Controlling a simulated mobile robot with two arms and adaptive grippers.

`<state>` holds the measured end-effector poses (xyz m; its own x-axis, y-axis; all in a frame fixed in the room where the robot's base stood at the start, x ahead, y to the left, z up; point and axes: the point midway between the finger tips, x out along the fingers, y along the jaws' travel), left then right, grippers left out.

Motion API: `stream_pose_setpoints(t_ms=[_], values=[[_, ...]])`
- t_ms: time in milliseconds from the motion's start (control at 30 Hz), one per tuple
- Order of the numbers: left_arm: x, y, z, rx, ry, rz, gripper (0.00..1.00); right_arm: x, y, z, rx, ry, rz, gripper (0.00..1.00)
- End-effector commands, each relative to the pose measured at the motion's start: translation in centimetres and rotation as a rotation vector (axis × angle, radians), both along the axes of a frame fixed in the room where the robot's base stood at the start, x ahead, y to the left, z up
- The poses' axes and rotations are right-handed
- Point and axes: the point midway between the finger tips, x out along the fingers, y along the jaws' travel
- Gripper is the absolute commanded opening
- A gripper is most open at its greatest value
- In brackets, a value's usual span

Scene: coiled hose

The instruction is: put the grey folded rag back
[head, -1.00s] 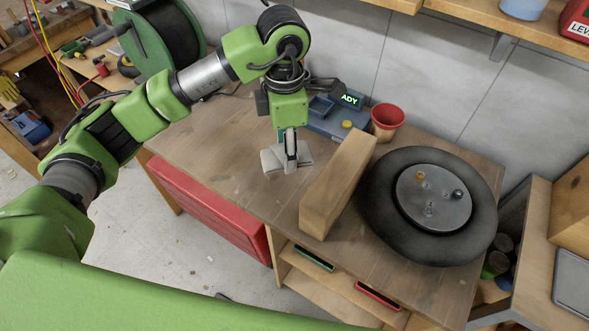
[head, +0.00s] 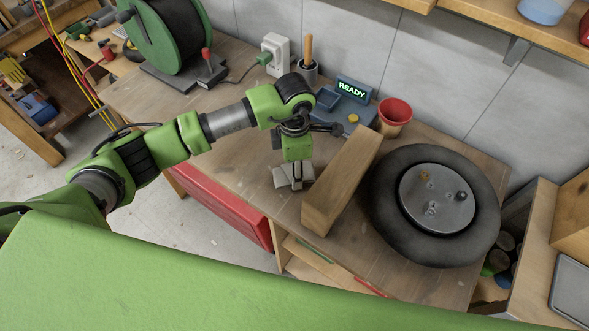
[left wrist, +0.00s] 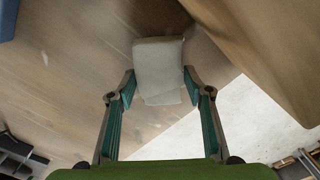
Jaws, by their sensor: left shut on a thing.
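The grey folded rag (head: 284,182) is a small pale bundle near the front edge of the wooden bench (head: 230,130), left of a long wooden block. My left gripper (head: 296,172) points down and is shut on the rag. In the left wrist view the rag (left wrist: 159,66) sits between the two fingertips of my left gripper (left wrist: 159,84), with bench wood around it and pale floor beyond the edge. I cannot tell how far the rag is above the bench top. My right gripper is not in view.
The wooden block (head: 335,190) stands close right of the rag, then a black tyre-like ring (head: 390,225) with a metal disc. Behind are a device reading READY (head: 352,90), a red cup (head: 394,118) and a green reel (head: 140,35). Bench top to the left is clear.

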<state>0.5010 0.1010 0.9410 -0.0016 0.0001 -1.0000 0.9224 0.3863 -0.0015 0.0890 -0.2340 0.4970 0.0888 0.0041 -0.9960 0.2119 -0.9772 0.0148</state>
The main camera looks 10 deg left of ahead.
Motion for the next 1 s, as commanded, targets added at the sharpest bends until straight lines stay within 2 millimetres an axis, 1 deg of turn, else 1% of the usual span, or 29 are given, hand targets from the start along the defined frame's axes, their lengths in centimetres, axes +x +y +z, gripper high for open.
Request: stream_pose_setpoints(t_ms=[33, 133, 367, 500, 533, 567, 600, 867, 1000], values=[[-0.1, 0.0, -0.6, 0.000, 0.005, 0.001, 0.26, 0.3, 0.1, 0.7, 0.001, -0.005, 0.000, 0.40], [-0.1, 0.0, -1.8, 0.001, 0.004, 0.001, 0.26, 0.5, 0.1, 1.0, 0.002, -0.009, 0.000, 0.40], [0.0, 0.0, -2.0, 0.000, 0.000, 0.000, 0.26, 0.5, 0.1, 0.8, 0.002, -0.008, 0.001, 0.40], [0.0, 0.0, -2.5, 0.000, 0.000, 0.000, 0.26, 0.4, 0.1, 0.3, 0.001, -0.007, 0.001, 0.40], [0.0, 0.0, -2.3, 0.000, 0.000, 0.000, 0.54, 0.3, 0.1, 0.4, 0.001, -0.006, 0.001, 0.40], [0.0, 0.0, -2.3, 0.000, 0.000, 0.000, 0.62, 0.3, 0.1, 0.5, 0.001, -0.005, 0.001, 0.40], [0.0, 0.0, -2.3, 0.000, 0.000, 0.000, 0.63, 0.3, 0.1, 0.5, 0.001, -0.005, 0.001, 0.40], [0.0, 0.0, -2.2, 0.000, 0.000, 0.000, 0.63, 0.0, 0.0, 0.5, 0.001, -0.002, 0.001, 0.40], [0.0, 0.0, -1.8, 0.000, 0.001, 0.000, 0.63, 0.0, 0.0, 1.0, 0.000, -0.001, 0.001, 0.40]])
